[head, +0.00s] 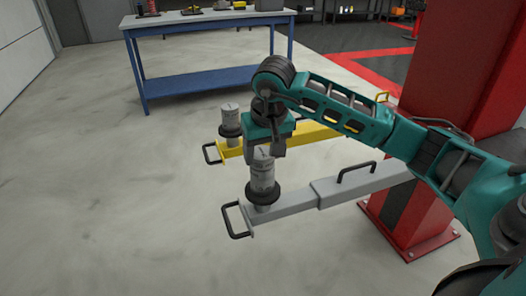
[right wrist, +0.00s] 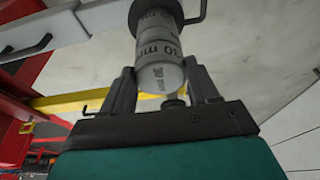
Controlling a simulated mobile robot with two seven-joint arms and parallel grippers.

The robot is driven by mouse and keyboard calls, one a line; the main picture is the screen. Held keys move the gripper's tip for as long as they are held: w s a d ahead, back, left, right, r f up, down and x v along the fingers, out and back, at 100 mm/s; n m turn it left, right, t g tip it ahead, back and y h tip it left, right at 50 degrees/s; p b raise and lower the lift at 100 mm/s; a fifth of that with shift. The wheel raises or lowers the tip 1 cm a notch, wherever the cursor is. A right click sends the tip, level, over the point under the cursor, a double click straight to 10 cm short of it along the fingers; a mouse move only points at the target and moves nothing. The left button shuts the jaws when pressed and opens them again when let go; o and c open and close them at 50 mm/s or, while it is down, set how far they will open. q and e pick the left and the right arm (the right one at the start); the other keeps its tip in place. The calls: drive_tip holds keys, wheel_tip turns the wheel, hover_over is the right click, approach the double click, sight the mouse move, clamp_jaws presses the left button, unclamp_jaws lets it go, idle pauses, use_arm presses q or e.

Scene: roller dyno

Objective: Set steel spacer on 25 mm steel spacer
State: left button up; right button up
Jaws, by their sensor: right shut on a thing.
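A steel spacer (head: 264,154) is in my right gripper (head: 264,150), whose two fingers close on its sides. It stands upright in line above the grey cylinders (head: 262,178) on the grey lift arm. Whether it touches the one below or hangs just above, I cannot tell. In the right wrist view the gripper (right wrist: 160,78) has the near steel cylinder (right wrist: 161,80) between its fingers. A farther cylinder (right wrist: 157,48) bears lettering that looks like "30 mm". The 25 mm marking cannot be made out. My left gripper is out of view.
The grey lift arm (head: 340,186) has a black end handle (head: 236,220) and a black pad ring (head: 262,195). Behind it, a yellow arm (head: 310,134) carries another grey cylinder (head: 230,113). A red post (head: 455,80) stands right. A blue bench (head: 210,85) stands behind. Floor at left is clear.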

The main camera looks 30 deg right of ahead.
drive_tip(key=o, duration=1.2)
